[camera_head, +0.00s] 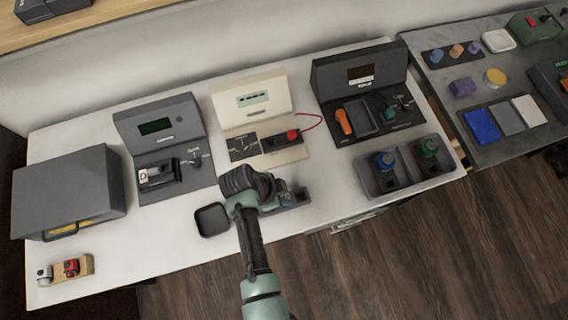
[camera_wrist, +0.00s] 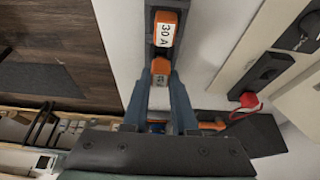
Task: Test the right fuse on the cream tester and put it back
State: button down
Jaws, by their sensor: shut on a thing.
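The cream tester (camera_head: 252,101) stands at the back middle of the white table, with a dark socket block, a red knob-like part (camera_head: 293,135) and a red lead. It also shows at the right of the wrist view (camera_wrist: 292,98). My gripper (camera_wrist: 160,80) is shut on an orange fuse (camera_wrist: 160,67), whose label is too small to read. Another orange fuse (camera_wrist: 165,30), marked 30 A, sits in the dark fuse block (camera_wrist: 150,42) just beyond. I cannot tell whether the held fuse is seated or lifted. In the head view my wrist hides the fingertips near the block (camera_head: 292,199).
A dark square tray (camera_head: 211,220) lies left of my gripper. Grey testers stand either side of the cream one (camera_head: 158,126) (camera_head: 360,72). A grey bin (camera_head: 425,189) with two knobbed parts stands right. A grey box (camera_head: 68,187) and wooden block (camera_head: 87,265) are left.

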jog(key=shift+f+b, duration=0.85)
jog(key=shift+f, duration=0.2)
dwell(1.8)
jog(key=shift+c, duration=1.8)
grip_release()
jog(key=shift+r, duration=0.15)
jog(key=shift+r+p, duration=1.4)
jog(key=shift+r, duration=0.2)
jog(key=shift+r+p, duration=2.7)
jog(key=shift+r, duration=0.1)
